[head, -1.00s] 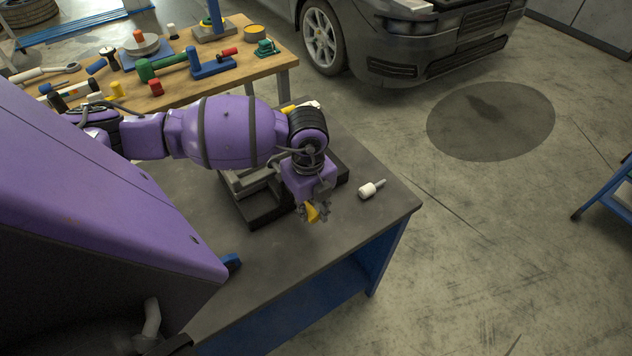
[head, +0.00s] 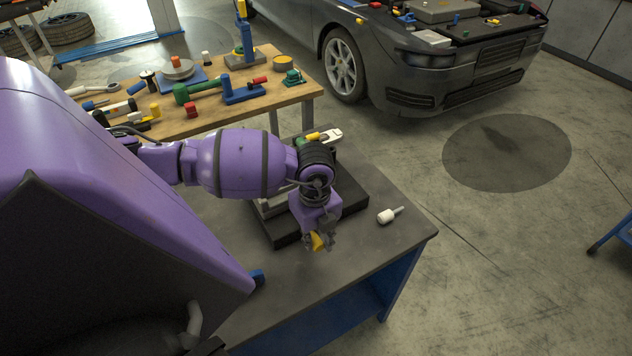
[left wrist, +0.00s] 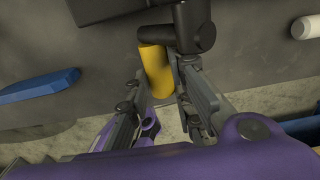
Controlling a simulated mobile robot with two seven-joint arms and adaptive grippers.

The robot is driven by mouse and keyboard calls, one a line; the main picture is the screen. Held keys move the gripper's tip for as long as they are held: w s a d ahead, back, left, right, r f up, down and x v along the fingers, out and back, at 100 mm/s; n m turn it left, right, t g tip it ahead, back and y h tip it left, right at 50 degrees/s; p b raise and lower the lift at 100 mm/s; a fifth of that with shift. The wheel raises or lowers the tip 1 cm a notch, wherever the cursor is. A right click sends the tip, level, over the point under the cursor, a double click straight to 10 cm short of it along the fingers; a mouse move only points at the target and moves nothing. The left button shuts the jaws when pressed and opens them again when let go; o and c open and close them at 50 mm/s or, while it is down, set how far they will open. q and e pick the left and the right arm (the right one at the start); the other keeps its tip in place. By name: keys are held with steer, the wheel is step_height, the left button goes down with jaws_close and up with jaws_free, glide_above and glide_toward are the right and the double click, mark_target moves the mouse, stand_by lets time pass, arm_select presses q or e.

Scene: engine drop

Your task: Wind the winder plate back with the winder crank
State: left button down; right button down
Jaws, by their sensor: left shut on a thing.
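The winder crank shows in the left wrist view as a black arm (left wrist: 196,28) with a yellow handle (left wrist: 154,66). My left gripper (left wrist: 160,82) is shut on that yellow handle, with one finger on each side. In the head view my left gripper (head: 319,243) is at the front edge of the black winder base (head: 286,238), with the yellow handle (head: 317,240) between its fingers. Grey metal parts (head: 268,208) on the base show beside my arm. My arm covers much of the winder, and I cannot make out the winder plate clearly. My right gripper is not in view.
The winder stands on a dark bench (head: 345,270). A white knob with a pin (head: 388,215) lies on its right side. A wooden table (head: 215,112) with several tools is behind. A car (head: 400,60) stands at the back.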

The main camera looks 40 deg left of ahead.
arm_select(q)
steer(key=shift+s+a+r, duration=0.2)
steer(key=shift+s, duration=0.1)
steer(key=c, duration=1.5)
jaws_free()
steer(key=shift+o, duration=0.2)
steer(key=shift+w+d+r, duration=0.1)
step_height(320, 180, up, 12)
